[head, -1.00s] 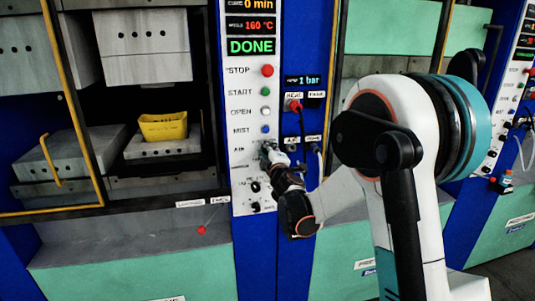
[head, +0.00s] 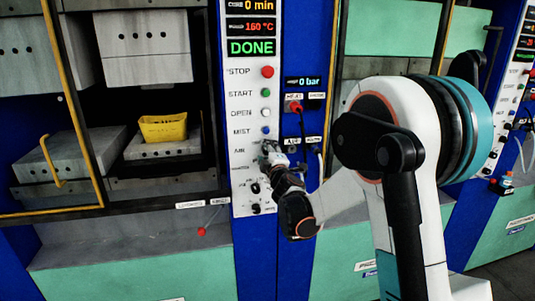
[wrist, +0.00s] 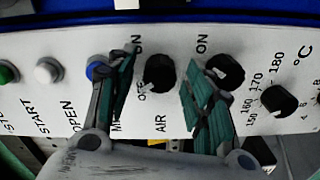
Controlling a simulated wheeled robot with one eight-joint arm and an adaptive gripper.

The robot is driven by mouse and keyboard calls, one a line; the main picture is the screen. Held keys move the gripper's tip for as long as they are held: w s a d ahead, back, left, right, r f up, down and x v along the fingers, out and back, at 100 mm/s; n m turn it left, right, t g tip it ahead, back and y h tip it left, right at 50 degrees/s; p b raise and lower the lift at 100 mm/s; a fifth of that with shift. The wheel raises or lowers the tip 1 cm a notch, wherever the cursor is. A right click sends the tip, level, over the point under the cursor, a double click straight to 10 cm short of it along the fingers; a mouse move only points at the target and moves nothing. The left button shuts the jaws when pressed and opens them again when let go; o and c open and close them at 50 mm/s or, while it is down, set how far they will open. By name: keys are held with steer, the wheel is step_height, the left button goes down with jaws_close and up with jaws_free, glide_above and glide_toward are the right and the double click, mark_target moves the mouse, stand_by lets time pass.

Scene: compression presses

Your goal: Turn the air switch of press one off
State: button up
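The air switch (wrist: 160,74) is a black rotary knob on the white panel of the press, above the AIR label in the wrist view. My gripper (wrist: 160,68) is open, with one teal-padded finger on each side of the knob and gaps visible between. In the head view my gripper (head: 270,150) is at the panel beside the AIR label and hides the knob. The pressure display (head: 303,82) reads 0 bar.
Another black knob (wrist: 225,71) sits close to the right finger, with a temperature dial (wrist: 279,101) beyond it. A blue button (wrist: 96,70) is close to the left finger. A yellow bin (head: 163,128) stands inside the open press.

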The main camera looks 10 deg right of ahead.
steer(key=shift+s, duration=0.1)
steer(key=s, duration=1.1)
steer(key=shift+s, duration=0.4)
